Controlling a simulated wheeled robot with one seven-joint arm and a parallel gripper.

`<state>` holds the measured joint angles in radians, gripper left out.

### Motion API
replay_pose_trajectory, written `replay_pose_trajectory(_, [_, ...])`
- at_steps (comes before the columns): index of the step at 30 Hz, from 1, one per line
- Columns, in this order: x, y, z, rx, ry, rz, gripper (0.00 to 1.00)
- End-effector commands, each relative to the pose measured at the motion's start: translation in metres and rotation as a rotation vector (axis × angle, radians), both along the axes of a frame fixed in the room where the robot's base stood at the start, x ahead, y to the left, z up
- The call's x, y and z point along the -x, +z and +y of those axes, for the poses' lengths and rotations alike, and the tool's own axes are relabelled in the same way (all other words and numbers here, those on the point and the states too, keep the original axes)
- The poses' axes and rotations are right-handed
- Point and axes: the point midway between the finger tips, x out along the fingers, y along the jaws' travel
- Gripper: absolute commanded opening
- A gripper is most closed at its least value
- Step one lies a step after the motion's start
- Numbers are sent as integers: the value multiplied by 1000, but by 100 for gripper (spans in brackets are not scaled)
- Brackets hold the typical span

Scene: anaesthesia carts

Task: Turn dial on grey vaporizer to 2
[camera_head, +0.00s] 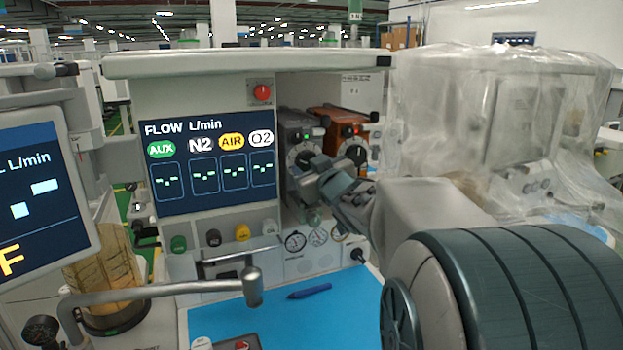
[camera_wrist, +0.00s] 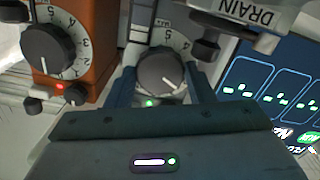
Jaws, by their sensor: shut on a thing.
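The grey vaporizer (camera_head: 297,122) stands in the bay right of the flow screen, beside the orange vaporizer (camera_head: 343,122). Its round dark dial (camera_wrist: 161,70) shows in the wrist view, with a pale number ring around its upper edge. Numbers 4 and 5 show at its upper right. I cannot tell which number the dial is set to. My gripper (camera_head: 312,178) reaches the dial from the front right. In the wrist view the fingers of my gripper (camera_wrist: 161,88) stand on both sides of the dial, shut on it. They hide part of the ring.
The orange vaporizer's dial (camera_wrist: 48,50) is close beside my gripper. The flow screen (camera_head: 209,160) is to the left. Gauges (camera_head: 295,241) sit below. A pen (camera_head: 309,291) lies on the blue mat (camera_head: 270,320). A plastic-covered machine (camera_head: 500,110) stands at right.

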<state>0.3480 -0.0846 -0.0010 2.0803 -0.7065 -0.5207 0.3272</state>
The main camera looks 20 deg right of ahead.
Motion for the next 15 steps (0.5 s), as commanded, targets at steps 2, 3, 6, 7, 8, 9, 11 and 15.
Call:
replay_pose_trajectory(2, [0, -3, 1, 45, 0, -1, 26])
replay_pose_trajectory(3, [0, -2, 1, 64, 0, -1, 26])
replay_pose_trajectory(6, [0, -2, 0, 105, -3, 1, 26])
replay_pose_trajectory(7, [0, -2, 0, 116, -3, 1, 26])
replay_pose_trajectory(8, [0, -2, 0, 125, -4, 1, 26])
replay_pose_trajectory(9, [0, -1, 0, 134, -5, 1, 26])
replay_pose_trajectory(11, [0, -1, 0, 146, -5, 0, 26])
replay_pose_trajectory(15, [0, 0, 0, 163, -6, 1, 26])
